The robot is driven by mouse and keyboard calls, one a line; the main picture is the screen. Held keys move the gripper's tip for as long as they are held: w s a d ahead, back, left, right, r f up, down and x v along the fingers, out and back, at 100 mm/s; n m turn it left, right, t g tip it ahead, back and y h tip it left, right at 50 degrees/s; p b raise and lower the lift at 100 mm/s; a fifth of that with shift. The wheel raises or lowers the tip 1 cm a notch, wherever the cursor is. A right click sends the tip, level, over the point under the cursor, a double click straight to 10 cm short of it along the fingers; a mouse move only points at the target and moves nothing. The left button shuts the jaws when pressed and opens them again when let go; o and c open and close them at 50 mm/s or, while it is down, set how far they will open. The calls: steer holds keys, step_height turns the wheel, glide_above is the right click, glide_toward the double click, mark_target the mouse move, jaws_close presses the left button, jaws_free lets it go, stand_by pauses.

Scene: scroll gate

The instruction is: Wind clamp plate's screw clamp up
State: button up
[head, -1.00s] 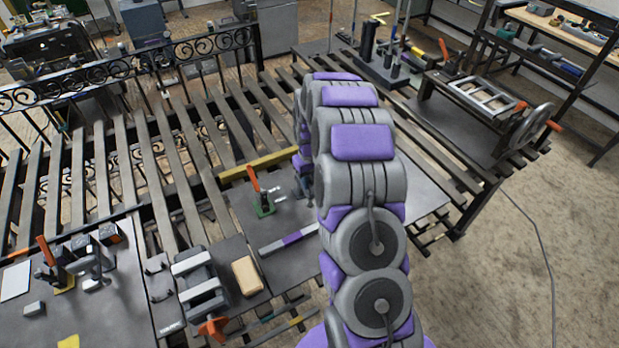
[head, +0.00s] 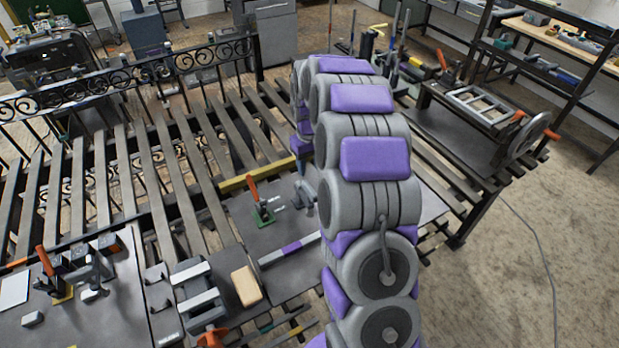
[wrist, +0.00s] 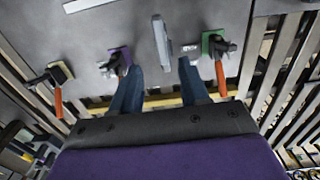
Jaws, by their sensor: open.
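My gripper (wrist: 159,67) is open, with two blue-grey fingers apart above a dark metal plate (wrist: 215,12). A grey bar (wrist: 160,42) lies on the plate ahead of the fingers. An orange-handled clamp on a green base (wrist: 216,50) is beside the right finger; it also shows in the head view (head: 262,205). A clamp on a purple base (wrist: 118,62) is by the left finger. Another orange-handled clamp on a yellow base (wrist: 55,78) is farther left. I cannot tell which fitting is the screw clamp. My arm hides part of the plate in the head view.
A yellow bar (head: 258,175) runs behind the plate. A small vise (head: 198,290) and a tan block (head: 246,285) are nearer, at lower left. A left plate (head: 100,320) holds more clamps. A framed fixture with a wheel (head: 528,135) stands at right. Slats surround the plates.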

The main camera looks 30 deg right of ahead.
step_height(320, 180, up, 7)
steer(key=shift+f, duration=0.15)
stand_by(0.5)
